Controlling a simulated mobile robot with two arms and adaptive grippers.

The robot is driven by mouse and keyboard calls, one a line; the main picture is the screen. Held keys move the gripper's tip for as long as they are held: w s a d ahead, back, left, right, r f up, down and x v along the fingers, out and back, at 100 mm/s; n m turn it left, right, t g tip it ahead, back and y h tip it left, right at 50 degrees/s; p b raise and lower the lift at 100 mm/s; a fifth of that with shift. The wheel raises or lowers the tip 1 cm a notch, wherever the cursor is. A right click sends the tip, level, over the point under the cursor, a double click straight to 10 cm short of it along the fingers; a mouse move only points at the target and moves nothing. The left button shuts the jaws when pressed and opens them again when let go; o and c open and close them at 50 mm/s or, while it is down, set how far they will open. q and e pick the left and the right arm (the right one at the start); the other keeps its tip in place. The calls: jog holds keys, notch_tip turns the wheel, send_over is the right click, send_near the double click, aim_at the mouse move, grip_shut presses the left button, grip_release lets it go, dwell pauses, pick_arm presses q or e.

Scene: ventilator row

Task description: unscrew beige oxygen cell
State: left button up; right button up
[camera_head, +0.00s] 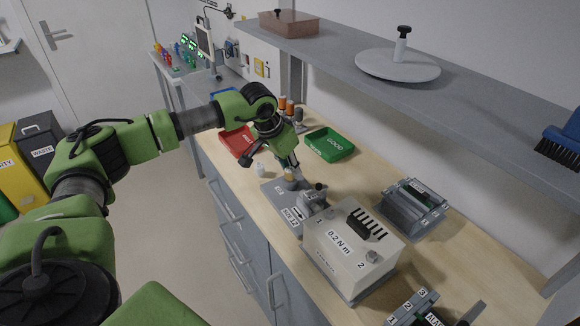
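A small beige cell (291,177) stands on a grey fixture plate (272,192) on the bench. My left gripper (290,168) points down from above, its fingertips right at the top of the beige cell. The view is too small to tell whether the fingers grip the cell or only stand around it. My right gripper is not in view.
A white box marked 0.2 N m (338,243) stands in front of the fixture. A red tray (237,145) and a green tray marked GOOD (329,145) lie behind. A small white bottle (259,169) stands left of the fixture. A grey shelf (460,98) overhangs the bench.

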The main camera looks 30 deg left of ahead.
pick_arm(q)
jog(key=shift+d+n+y, duration=0.1)
jog(key=shift+n+y, duration=0.4)
jog(key=shift+n, duration=0.7)
jog(key=n+y, duration=0.1)
jog(key=n, duration=0.2)
jog(key=shift+n+b, duration=0.3)
jog(key=shift+b, duration=0.05)
jog(key=n+g+y, duration=0.1)
jog(key=n, duration=0.3)
jog(key=shift+y, duration=0.4)
jog(key=shift+n+g+y, duration=0.3)
jog(key=shift+n, duration=0.7)
